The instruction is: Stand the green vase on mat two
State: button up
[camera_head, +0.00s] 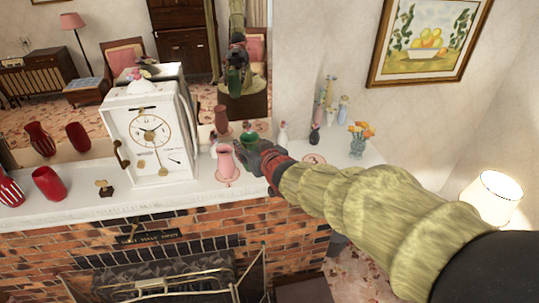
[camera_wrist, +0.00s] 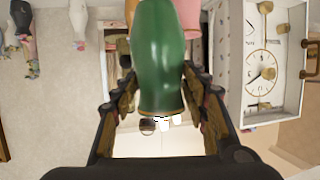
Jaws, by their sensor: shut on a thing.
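The green vase (camera_wrist: 160,60) fills the middle of the wrist view, between the two fingers. My gripper (camera_wrist: 158,100) is shut on it. In the head view my gripper (camera_head: 256,157) is over the white mantel, and only a bit of the green vase (camera_head: 248,140) shows past it. A pale round mat (camera_head: 313,160) with a red rim and red mark lies on the mantel to the right of my gripper; the mark is too small to read. A pink vase (camera_head: 225,157) stands on another round mat (camera_head: 229,180), just left of my gripper.
A white clock (camera_head: 150,135) stands left of the pink vase. Red vases (camera_head: 48,184) are farther left. A mirror (camera_head: 243,60) backs the mantel.

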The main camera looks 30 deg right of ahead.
jog(key=shift+d+r, duration=0.15)
jog(key=shift+r, duration=0.65)
jog(key=shift+d, duration=0.2)
jog(key=shift+w+d+f+p, duration=0.7)
jog(key=shift+w+d+f, duration=0.65)
jog(key=shift+d+f, duration=0.65)
jog(key=shift+w+d+f+p, duration=0.75)
jog(key=shift+w+d+f, duration=0.8)
jog(key=shift+f, duration=0.7)
jog(key=shift+w+d+f+p, duration=0.7)
jog(key=shift+w+d+f, duration=0.5)
jog(key=shift+d+f, duration=0.85)
jog(key=shift+a+f, duration=0.1)
jog(key=shift+f, duration=0.05)
jog(key=o, duration=1.3)
